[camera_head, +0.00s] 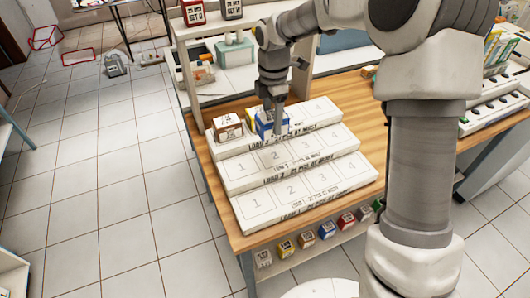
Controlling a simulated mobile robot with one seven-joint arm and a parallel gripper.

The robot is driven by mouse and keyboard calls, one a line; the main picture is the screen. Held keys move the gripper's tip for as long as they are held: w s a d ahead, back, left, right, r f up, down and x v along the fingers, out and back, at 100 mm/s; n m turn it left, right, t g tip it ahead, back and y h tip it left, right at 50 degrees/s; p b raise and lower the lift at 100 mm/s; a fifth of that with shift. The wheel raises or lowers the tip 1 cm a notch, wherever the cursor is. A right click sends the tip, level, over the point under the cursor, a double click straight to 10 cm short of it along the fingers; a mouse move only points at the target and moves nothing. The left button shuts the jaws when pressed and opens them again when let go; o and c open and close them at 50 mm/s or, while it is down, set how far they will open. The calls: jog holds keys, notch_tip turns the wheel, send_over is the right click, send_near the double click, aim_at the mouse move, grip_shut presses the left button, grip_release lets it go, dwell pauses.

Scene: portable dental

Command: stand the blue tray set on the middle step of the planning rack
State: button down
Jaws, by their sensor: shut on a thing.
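The blue tray set (265,126) is a small blue and white box at the back of the planning rack. My gripper (276,126) comes down from above and is shut on it. The blue tray set appears over the top step, right of a brown and white box. I cannot tell whether it touches the step. The planning rack (350,172) is white with three steps and numbered places. My gripper partly hides the blue tray set.
The brown and white box (228,127) stands at the left of the top step, close beside the blue tray set. The bottom step (290,190) is empty. Several coloured boxes (326,231) sit below the table front. A shelf (190,70) rises behind the rack. My arm fills the right.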

jog(key=s+a+f, duration=0.1)
jog(key=a+f, duration=0.1)
jog(key=a, duration=0.1)
jog(key=s+a+f, duration=0.3)
jog(key=a+f, duration=0.1)
jog(key=a, duration=0.1)
jog(key=shift+s+a+b, duration=0.3)
jog(key=shift+s, duration=0.05)
jog(key=shift+f, duration=1.9)
jog(key=shift+f, duration=0.2)
jog(key=shift+c, duration=1.6)
grip_release()
jog(key=shift+r, duration=0.15)
